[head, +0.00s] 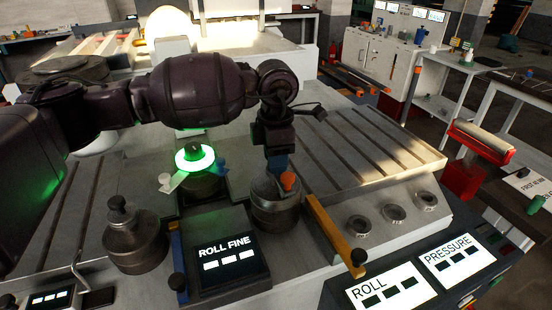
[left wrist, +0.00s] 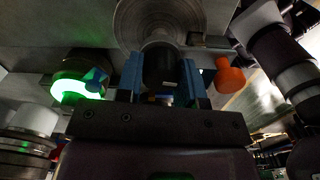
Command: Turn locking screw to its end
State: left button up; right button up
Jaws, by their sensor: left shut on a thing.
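My left gripper (head: 279,163) points down at the top of a round metal roll (head: 275,210) on the bender's bed. In the left wrist view its two blue fingers (left wrist: 161,85) are shut on a dark cylindrical knob, which looks like the locking screw (left wrist: 160,62). The knob stands out from the round grey roll face (left wrist: 158,22). In the head view the gripper hides the screw. An orange knob (head: 288,181) sits right beside the fingers; it also shows in the left wrist view (left wrist: 230,75). How far the screw is turned cannot be told.
A roll with a glowing green ring (head: 195,158) stands left of the gripper. Another roll (head: 135,240) with a black knob is at the front left. The ROLL FINE panel (head: 228,262) and a yellow bar (head: 335,232) lie near. The slotted bed (head: 375,145) is clear.

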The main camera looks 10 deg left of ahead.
pick_arm(q)
jog(key=shift+m, duration=1.1)
jog(key=shift+b, duration=0.3)
jog(key=o, duration=0.9)
notch_tip(320, 180, up, 11)
jog(key=shift+f+p, duration=0.1)
jog(key=shift+p, duration=0.2)
